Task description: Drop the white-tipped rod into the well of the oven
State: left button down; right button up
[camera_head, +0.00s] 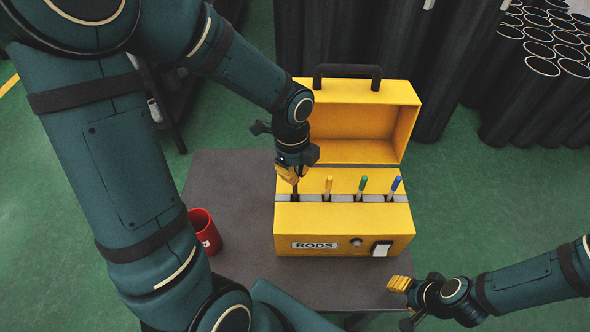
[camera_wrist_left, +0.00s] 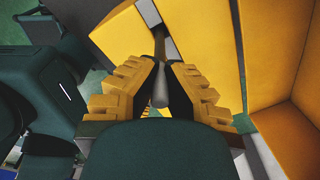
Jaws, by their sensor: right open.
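The yellow oven (camera_head: 343,220), labelled RODS, stands on the table with its lid open. A row of wells runs along its top. My left gripper (camera_head: 294,178) points down over the leftmost well, its fingers around a rod. In the left wrist view the rod's pale grey-white end (camera_wrist_left: 159,97) shows between the fingers, and its brown shaft runs down toward the slot. In the head view the dark lower part of this rod (camera_head: 295,191) is at the leftmost well; how deep it sits is unclear. My right gripper (camera_head: 400,285) is open and empty, right of the table's front edge.
A yellow-tipped rod (camera_head: 328,187), a green-tipped rod (camera_head: 361,187) and a blue-tipped rod (camera_head: 393,187) stand in the other wells. A red cup (camera_head: 205,230) is left of the oven on the grey table (camera_head: 240,170). Dark tubes (camera_head: 530,85) stand behind.

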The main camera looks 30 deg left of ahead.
pick_arm(q)
jog(key=shift+f+b, duration=0.55)
jog(key=shift+f, duration=0.25)
jog(key=c, duration=1.1)
grip_release()
jog(key=shift+o, duration=0.2)
jog(key=shift+r, duration=0.15)
notch_tip(320, 180, up, 12)
jog(key=shift+a, duration=0.35)
